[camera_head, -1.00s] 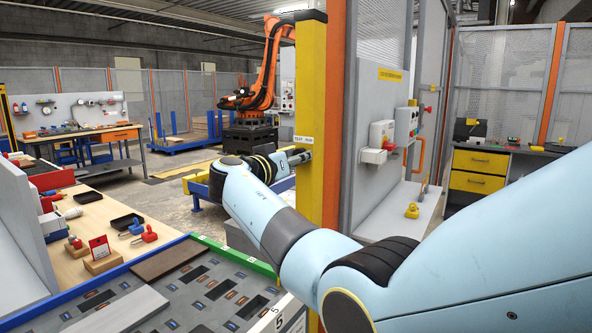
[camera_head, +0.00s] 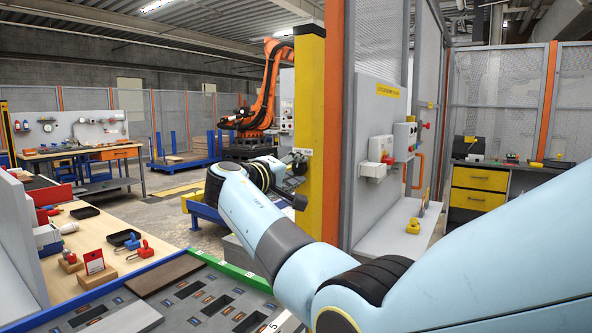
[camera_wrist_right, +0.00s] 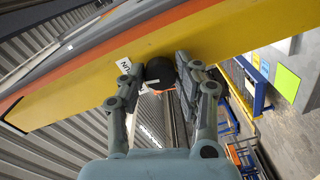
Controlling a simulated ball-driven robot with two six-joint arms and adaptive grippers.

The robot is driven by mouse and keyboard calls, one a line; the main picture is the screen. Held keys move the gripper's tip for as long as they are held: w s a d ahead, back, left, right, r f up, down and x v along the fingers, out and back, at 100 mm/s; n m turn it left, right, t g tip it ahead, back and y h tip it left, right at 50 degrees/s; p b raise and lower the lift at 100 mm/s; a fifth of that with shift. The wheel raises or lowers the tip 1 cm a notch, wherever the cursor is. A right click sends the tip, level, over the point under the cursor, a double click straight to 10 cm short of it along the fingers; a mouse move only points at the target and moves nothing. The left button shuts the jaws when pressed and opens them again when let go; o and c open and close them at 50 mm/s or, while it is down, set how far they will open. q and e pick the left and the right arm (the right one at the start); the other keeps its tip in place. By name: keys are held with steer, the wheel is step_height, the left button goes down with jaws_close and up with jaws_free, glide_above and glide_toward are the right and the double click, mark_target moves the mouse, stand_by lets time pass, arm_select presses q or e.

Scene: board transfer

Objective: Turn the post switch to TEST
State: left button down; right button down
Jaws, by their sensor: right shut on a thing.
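The yellow post (camera_head: 310,110) stands in the middle of the head view, with a small white label (camera_head: 303,152) on its face. The right gripper (camera_head: 297,172) is at the post just below this label, partly hidden by its own wrist. In the right wrist view, the post (camera_wrist_right: 75,95) runs slantwise and the gripper (camera_wrist_right: 157,72) has one finger on each side of the black round switch knob (camera_wrist_right: 160,70). The fingers are shut on the knob. Part of the label (camera_wrist_right: 125,65) shows beside the left finger; the knob's pointing direction is unclear. The left gripper is out of view.
A panel with a white box (camera_head: 374,170) and a control box (camera_head: 404,140) stands right of the post. A wooden bench (camera_head: 100,225) with red-handled items is at left. A tray of slots (camera_head: 200,300) lies in front. An orange robot arm (camera_head: 272,85) stands behind.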

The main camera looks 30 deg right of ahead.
steer(key=shift+r+n, duration=0.1)
steer(key=shift+n, duration=1)
steer(key=c, duration=1)
jaws_free()
steer(key=shift+w+a, duration=0.1)
steer(key=shift+o, duration=0.3)
steer(key=v, duration=0.7)
steer(key=shift+a, duration=0.25)
